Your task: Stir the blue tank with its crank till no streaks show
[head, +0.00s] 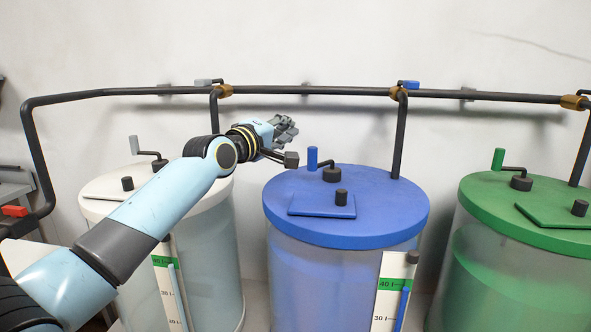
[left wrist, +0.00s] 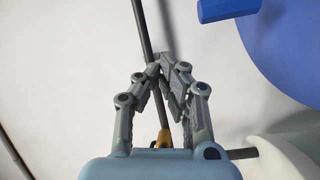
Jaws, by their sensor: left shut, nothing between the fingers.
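The blue tank (head: 320,285) stands in the middle of the head view, with a flat blue lid (head: 385,213). Its crank has an upright blue handle (head: 312,158) on a dark arm and a black hub (head: 332,174). My left gripper (head: 288,128) is shut and empty, above and to the left of the crank handle, apart from it. In the left wrist view its fingertips (left wrist: 163,62) meet; the blue handle (left wrist: 228,9) shows at the top right beside the lid (left wrist: 292,45). The tank's contents look pale blue; I cannot make out streaks clearly. My right gripper is not in view.
A white-lidded tank (head: 100,205) stands to the left, partly behind my left arm, and a green-lidded tank (head: 535,225) to the right. A dark pipe (head: 330,91) with brass fittings runs along the wall behind, and a riser (head: 401,140) drops to the blue lid.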

